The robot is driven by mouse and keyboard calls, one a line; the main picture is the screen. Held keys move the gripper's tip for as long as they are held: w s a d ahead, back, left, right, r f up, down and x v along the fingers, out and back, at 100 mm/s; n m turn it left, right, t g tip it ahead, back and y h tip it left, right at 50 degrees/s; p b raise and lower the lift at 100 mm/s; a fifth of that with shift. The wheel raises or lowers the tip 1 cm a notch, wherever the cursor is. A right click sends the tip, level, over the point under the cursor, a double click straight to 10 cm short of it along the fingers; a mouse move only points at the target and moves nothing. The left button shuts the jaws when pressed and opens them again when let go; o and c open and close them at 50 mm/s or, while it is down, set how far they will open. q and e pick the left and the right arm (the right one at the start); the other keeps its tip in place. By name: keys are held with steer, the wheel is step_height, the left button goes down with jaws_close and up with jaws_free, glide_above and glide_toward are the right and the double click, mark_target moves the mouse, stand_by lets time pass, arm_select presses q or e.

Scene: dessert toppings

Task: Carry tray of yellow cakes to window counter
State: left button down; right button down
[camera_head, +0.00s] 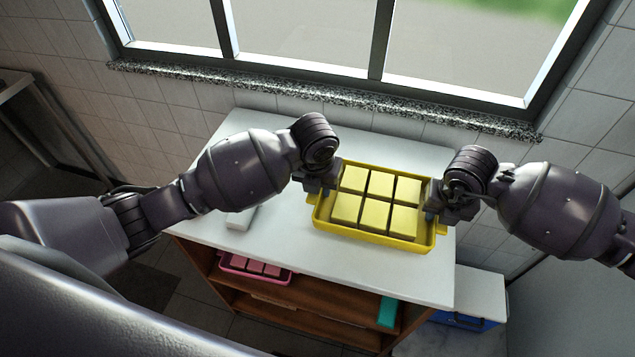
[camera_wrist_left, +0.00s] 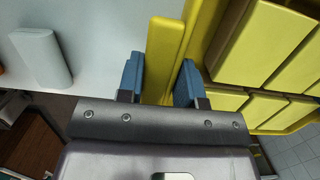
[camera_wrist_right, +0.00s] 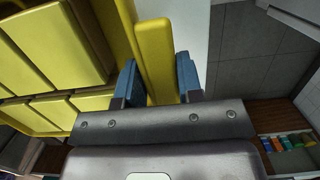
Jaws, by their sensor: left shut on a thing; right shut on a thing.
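The yellow tray (camera_head: 374,240) holds several yellow cakes (camera_head: 376,215) in rows and is over the white counter (camera_head: 282,240) below the window. I cannot tell whether it rests on the counter or is slightly above it. My left gripper (camera_head: 325,188) is shut on the tray's left handle (camera_wrist_left: 165,58); blue finger pads sit on both sides of it in the left wrist view. My right gripper (camera_head: 438,205) is shut on the tray's right handle (camera_wrist_right: 156,58), with pads on both sides in the right wrist view. The tray looks about level.
A white object (camera_head: 240,218) lies on the counter left of the tray. A pink tray of pink cakes (camera_head: 255,268) and a teal item (camera_head: 388,311) are on the shelves below. The speckled window sill (camera_head: 300,97) runs behind. The counter's back left is clear.

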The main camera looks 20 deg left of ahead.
arm_select(q)
steer(key=shift+d+r, duration=0.1)
steer(key=shift+d, duration=0.05)
arm_select(e)
steer(key=shift+r, duration=0.1)
